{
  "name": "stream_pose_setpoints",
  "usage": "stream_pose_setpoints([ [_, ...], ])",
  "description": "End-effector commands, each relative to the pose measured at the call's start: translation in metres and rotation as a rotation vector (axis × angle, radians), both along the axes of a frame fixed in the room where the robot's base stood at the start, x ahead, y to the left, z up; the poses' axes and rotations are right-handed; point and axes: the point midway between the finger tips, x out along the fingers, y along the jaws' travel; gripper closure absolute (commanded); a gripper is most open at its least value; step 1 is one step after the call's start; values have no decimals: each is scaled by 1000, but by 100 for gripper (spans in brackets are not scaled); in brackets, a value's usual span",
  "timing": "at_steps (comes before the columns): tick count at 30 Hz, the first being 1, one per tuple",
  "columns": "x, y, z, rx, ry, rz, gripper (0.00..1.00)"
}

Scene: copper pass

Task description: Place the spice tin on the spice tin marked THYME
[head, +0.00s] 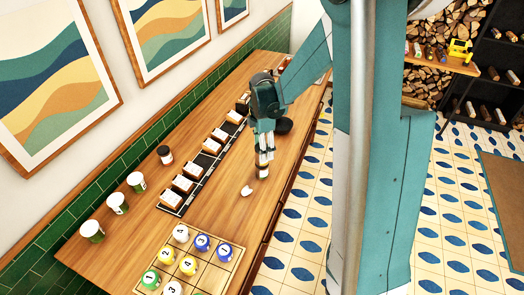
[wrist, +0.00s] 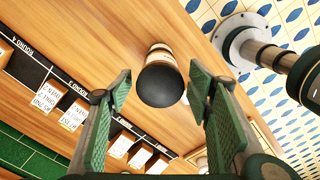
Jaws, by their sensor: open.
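Three green-and-white tins (head: 92,231) (head: 117,203) (head: 137,182) stand upright and apart on the wooden counter at the left in the head view. Their labels are too small to read, so I cannot tell which is marked THYME. A jar with a dark lid and reddish band (head: 165,155) stands beyond them. My gripper (head: 264,148) points down over the counter's right part. In the wrist view its open fingers (wrist: 160,92) are either side of a round, dark-topped object (wrist: 160,80) with pale and wooden bands. It shows below my gripper in the head view (head: 262,170).
A black strip with card-topped boxes (head: 183,184) runs along the counter between the tins and my gripper. A wooden tray of numbered balls (head: 233,262) is at the near end. A small white object (head: 247,190) lies near my gripper. Bare counter surrounds the tins.

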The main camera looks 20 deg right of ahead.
Motion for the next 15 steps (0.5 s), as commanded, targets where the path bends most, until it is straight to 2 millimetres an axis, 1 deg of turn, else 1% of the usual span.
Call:
stream_pose_setpoints([
  [5,0,0,20,0,0,0,49],
  [15,0,0,68,0,0,0,49],
])
